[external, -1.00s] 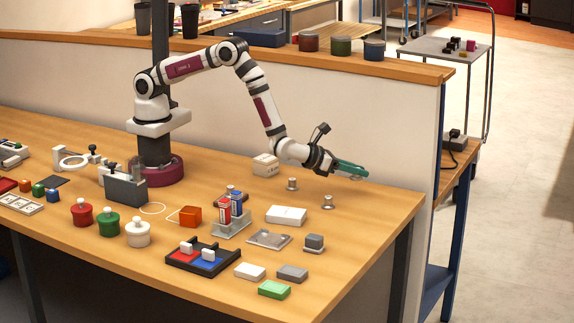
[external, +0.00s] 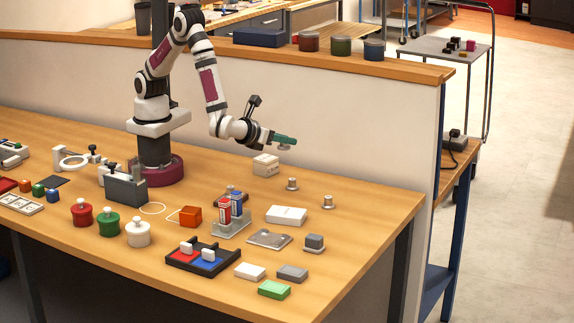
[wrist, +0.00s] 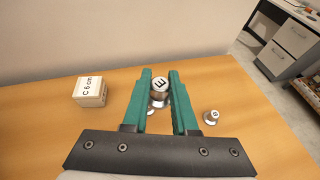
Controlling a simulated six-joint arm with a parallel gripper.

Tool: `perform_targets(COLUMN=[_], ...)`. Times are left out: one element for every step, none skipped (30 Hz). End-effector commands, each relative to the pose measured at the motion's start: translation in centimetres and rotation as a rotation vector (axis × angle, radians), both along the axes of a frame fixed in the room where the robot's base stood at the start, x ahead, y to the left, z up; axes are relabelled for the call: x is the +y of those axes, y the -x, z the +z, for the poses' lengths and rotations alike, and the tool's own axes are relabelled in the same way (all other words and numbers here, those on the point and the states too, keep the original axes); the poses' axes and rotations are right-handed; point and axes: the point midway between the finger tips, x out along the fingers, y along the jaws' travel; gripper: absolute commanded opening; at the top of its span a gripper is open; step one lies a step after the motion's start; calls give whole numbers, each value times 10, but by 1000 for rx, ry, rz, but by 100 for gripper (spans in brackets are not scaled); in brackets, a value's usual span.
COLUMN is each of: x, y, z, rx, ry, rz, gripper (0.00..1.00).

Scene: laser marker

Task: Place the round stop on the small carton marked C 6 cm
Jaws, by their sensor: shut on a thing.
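My gripper (external: 288,140) is shut on a small round metal stop (wrist: 160,84), held between the green fingertips with its lettered white top facing the wrist camera. In the external view the held stop (external: 284,147) is small and partly hidden by the fingers. The small white carton marked C 6 cm (wrist: 90,91) stands on the table to the left of my gripper in the wrist view. In the external view the carton (external: 265,165) stands below and left of the fingertips. The held stop is in the air, apart from the carton.
Two more round stops stand on the table, one (external: 292,184) nearer the carton and one (external: 328,201) farther right. A low wall (external: 370,120) runs behind the table. A white box (external: 286,215) and several other items lie toward the front.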

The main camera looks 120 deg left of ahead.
Motion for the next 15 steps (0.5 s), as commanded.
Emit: perform_targets(x=[-2,-2,-2,-2,-3,-3,-3,-3,-2,0,5,14,22,32,46], y=[24,40,59,72,82,95,102,108,114,117,119,121,122,122,123], z=[6,9,13,15,18,20,22,23,23,23,20,15,10,4,-4], rx=[0,1,1,0,0,0,0,0,0,1,1,2,5,6,7], ry=[0,0,-2,0,-1,0,0,0,1,0,-1,-2,-2,-3,-2], rz=[60,101,150,184,211,243,262,276,292,299,306,311,313,314,315], gripper=[0,0,0,0,0,0,0,0,0,0,0,0,0,0,0])
